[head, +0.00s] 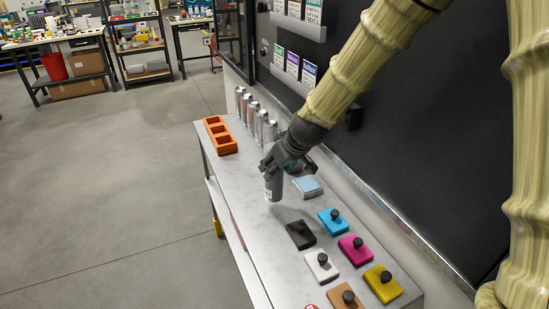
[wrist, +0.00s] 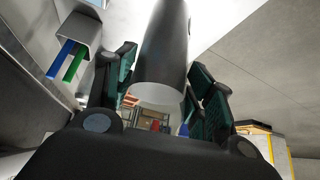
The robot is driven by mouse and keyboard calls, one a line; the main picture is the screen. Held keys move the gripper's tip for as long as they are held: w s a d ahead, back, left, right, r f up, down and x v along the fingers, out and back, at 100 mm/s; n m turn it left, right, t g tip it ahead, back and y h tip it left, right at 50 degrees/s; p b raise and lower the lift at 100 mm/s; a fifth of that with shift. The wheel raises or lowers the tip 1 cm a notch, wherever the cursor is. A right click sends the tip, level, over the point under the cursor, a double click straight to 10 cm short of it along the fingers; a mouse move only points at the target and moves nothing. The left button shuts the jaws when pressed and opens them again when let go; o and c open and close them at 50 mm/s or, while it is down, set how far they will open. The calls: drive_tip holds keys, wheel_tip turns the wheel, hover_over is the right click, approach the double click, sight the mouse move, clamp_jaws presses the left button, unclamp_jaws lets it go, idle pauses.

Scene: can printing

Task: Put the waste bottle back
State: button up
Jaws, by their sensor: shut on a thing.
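My gripper (head: 273,166) is shut on a grey cylindrical bottle (head: 273,188) above the long light table. The bottle looks roughly upright, and its upper part is hidden by the fingers. I cannot tell whether its lower end touches the tabletop. In the wrist view the bottle (wrist: 164,45) stands between the two dark green-padded fingers of my gripper (wrist: 160,88). No label naming it as waste is readable.
An orange rack (head: 220,135) with square compartments sits at the table's far left. Several silver cans (head: 251,111) stand in a row by the wall. Coloured blocks with black knobs, including a blue one (head: 333,222), cover the near part. A pale blue block (head: 308,187) lies right of the bottle.

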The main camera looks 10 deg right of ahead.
drive_tip(key=w+d+f+p, duration=0.1)
drive_tip(key=w+f+p, duration=0.1)
drive_tip(key=w, duration=0.3)
drive_tip(key=w+d+f+p, duration=0.1)
drive_tip(key=w+f+p, duration=0.1)
drive_tip(key=w, duration=0.4)
drive_tip(key=shift+d+f+p, duration=0.2)
drive_tip(key=shift+f+p, duration=0.05)
drive_tip(key=shift+p, duration=0.6)
drive_tip(key=shift+f, duration=0.1)
drive_tip(key=o, duration=1.5)
